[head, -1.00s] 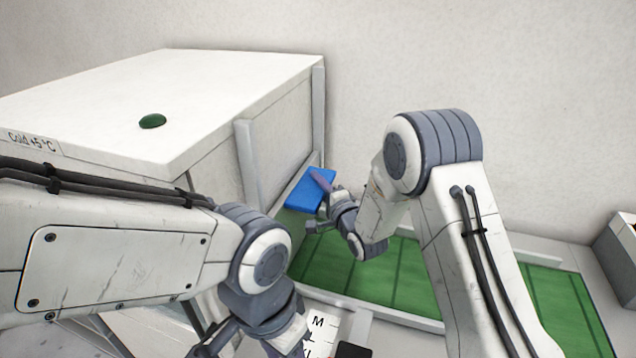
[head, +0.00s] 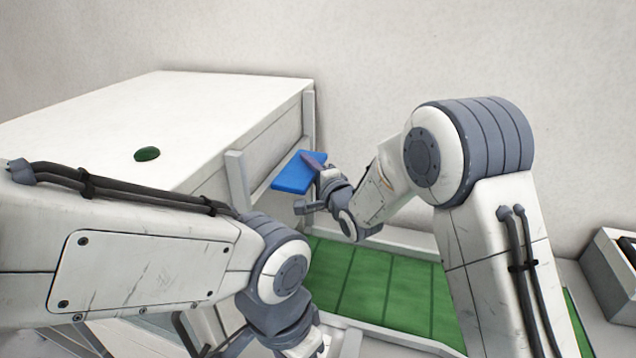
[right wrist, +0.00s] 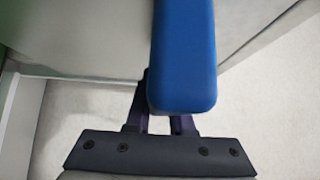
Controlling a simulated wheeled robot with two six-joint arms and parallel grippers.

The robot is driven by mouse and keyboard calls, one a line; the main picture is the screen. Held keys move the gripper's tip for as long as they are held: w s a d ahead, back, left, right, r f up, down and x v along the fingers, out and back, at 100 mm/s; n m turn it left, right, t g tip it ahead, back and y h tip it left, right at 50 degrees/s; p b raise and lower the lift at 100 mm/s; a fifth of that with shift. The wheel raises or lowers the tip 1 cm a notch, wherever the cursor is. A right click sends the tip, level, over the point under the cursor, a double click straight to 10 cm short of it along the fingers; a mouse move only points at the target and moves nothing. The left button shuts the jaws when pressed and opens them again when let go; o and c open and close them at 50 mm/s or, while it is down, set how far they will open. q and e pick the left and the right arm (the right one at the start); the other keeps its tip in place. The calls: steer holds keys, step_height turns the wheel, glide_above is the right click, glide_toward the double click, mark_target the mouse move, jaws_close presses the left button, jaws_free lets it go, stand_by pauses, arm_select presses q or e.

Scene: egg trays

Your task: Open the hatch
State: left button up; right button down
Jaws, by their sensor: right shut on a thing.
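The hatch (head: 268,150) is a pale panel in the right side of the white cabinet, between two upright posts. A flat blue handle (head: 292,178) sticks out from it; the handle (right wrist: 183,55) also fills the upper middle of the right wrist view. My right gripper (head: 314,164) is shut on the blue handle at its outer end, and its fingertips are partly hidden by it. My left gripper (head: 232,345) is low at the bottom edge of the head view, largely hidden by its own arm and cut off, so its jaws are unclear.
The white cabinet (head: 195,110) has a dark green button (head: 147,154) on top. A green belt (head: 375,285) in a pale frame runs below my right arm. A pale box (head: 612,262) with dark contents stands at the far right. The wall is close behind.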

step_height(320, 180, up, 9)
steer(key=shift+f+p, duration=0.1)
steer(key=shift+p, duration=1)
steer(key=c, duration=0.8)
jaws_free()
steer(key=shift+s, duration=0.1)
steer(key=shift+s+d+b, duration=0.25)
steer(key=shift+s+b, duration=0.05)
steer(key=b+v, duration=0.3)
steer(key=v, duration=0.6)
steer(key=shift+s+d, duration=0.1)
steer(key=shift+s, duration=0.2)
